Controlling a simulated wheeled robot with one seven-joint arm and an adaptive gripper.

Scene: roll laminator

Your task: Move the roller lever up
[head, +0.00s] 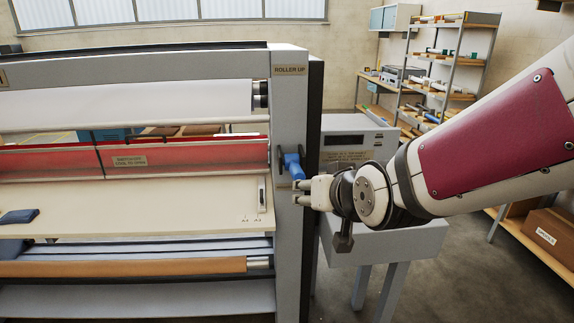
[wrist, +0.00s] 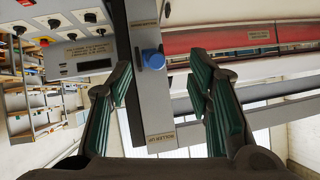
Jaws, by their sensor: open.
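The roller lever (head: 294,166) is a blue handle on the grey right-hand post of the laminator, well below the "ROLLER UP" label (head: 289,70). In the wrist view its blue knob (wrist: 152,58) shows between my two fingers, and the picture is turned over, with the "ROLLER UP" label (wrist: 161,138) low down. My gripper (head: 299,192) is open and empty, with its tips at the post just below the lever in the head view. In the wrist view the green-padded fingers of my gripper (wrist: 160,72) stand on either side of the knob. I cannot tell whether either finger touches it.
The laminator's red guard (head: 185,158) and cream feed table (head: 130,205) lie left of the post. A grey control box (head: 350,140) stands close behind my gripper on the right. Shelves (head: 435,70) stand farther back. Open floor shows at lower right.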

